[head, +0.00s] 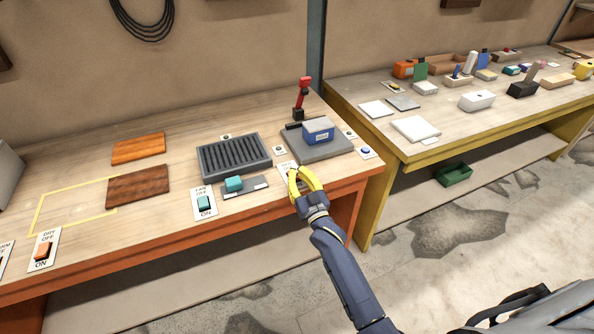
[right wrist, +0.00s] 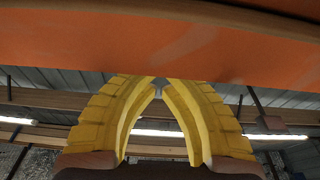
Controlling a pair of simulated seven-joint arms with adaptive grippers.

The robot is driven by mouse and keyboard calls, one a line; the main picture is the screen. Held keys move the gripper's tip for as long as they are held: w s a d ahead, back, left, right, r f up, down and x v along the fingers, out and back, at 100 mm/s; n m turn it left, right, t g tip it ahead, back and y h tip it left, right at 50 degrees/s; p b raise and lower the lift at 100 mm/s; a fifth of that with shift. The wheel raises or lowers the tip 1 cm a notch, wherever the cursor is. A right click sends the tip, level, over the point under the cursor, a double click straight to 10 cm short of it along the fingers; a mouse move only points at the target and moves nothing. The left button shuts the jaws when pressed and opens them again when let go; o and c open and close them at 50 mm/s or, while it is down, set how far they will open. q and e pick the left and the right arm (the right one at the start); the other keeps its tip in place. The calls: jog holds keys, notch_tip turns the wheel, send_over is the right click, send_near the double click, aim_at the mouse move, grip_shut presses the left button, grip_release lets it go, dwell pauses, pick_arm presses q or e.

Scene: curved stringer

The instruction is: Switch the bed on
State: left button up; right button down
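A white label plate (head: 284,167) lies at the front edge of the left bench, partly hidden behind my right gripper, so I cannot read it or see its switch clearly. A grey flat plate (head: 328,152) with a blue and white box (head: 318,130) on it sits just behind; I cannot tell whether it is the bed. My right gripper (head: 298,170) is at the label plate, its yellow fingertips together with nothing visible between them. In the right wrist view the tips (right wrist: 160,79) meet in front of the orange bench edge. My left gripper is not in view.
A switch with a teal rocker (head: 204,202) and one with an orange rocker (head: 43,250) stand along the front edge. A teal block (head: 234,184), a slatted grey tray (head: 234,149) and a red arm (head: 302,93) are nearby. A blue button (head: 365,151) is to the right.

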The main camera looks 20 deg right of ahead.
dwell(0.3)
jog(key=shift+s+f, duration=0.15)
jog(key=shift+f, duration=0.45)
jog(key=shift+r, duration=0.6)
jog(key=r, duration=0.2)
jog(key=shift+s+r, duration=0.2)
jog(key=shift+r, duration=0.15)
jog(key=f+v, duration=0.2)
jog(key=v, duration=0.7)
jog(key=shift+f, duration=0.2)
jog(key=shift+s, duration=0.1)
